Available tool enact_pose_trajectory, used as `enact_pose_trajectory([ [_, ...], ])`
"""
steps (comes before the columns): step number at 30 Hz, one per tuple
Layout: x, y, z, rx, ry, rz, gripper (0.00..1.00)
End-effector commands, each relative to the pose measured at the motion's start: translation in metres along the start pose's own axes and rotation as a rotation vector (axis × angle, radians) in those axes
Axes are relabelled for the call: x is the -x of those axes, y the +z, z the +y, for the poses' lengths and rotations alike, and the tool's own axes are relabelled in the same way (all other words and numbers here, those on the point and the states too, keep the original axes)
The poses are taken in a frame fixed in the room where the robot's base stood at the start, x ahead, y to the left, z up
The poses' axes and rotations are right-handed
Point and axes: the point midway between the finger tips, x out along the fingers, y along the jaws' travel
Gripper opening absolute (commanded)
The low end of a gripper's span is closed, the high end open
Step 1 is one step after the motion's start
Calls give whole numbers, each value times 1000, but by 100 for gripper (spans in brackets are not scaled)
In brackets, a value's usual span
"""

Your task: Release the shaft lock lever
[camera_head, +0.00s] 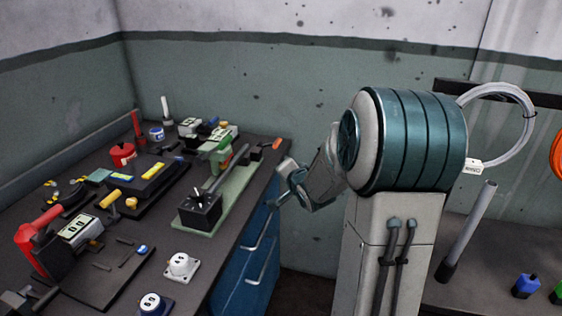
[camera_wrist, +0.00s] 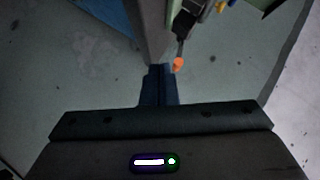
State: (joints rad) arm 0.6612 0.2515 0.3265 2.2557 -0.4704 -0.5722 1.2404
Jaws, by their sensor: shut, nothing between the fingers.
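A lever with a dark rod and an orange tip (camera_head: 275,144) juts out at the back right edge of the workbench; I take it as the shaft lock lever, though no label shows. In the wrist view its orange tip (camera_wrist: 178,65) appears just right of my gripper's fingertips. My gripper (camera_wrist: 160,70) is shut and empty, its dark fingers together. Whether they touch the lever or are apart in depth, I cannot tell. In the head view my wrist is right of the bench, and the fingertips are not clearly visible.
The dark workbench (camera_head: 172,238) holds a black box with a rod (camera_head: 200,210) on a pale green plate, a green device (camera_head: 217,152) and several tools. Blue drawers (camera_head: 240,265) with handles are below its right side. A green wall stands behind.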

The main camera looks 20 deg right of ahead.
Motion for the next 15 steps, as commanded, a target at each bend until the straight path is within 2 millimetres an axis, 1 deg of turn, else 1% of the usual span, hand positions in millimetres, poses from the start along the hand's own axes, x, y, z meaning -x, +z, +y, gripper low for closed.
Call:
enact_pose_trajectory([
  [1,-14,1,19,-72,-45,9,0],
  [6,-38,-10,45,-323,-242,24,0],
  [10,-46,-21,64,-515,-402,20,0],
  [15,-44,-35,85,-712,-580,1,0],
])
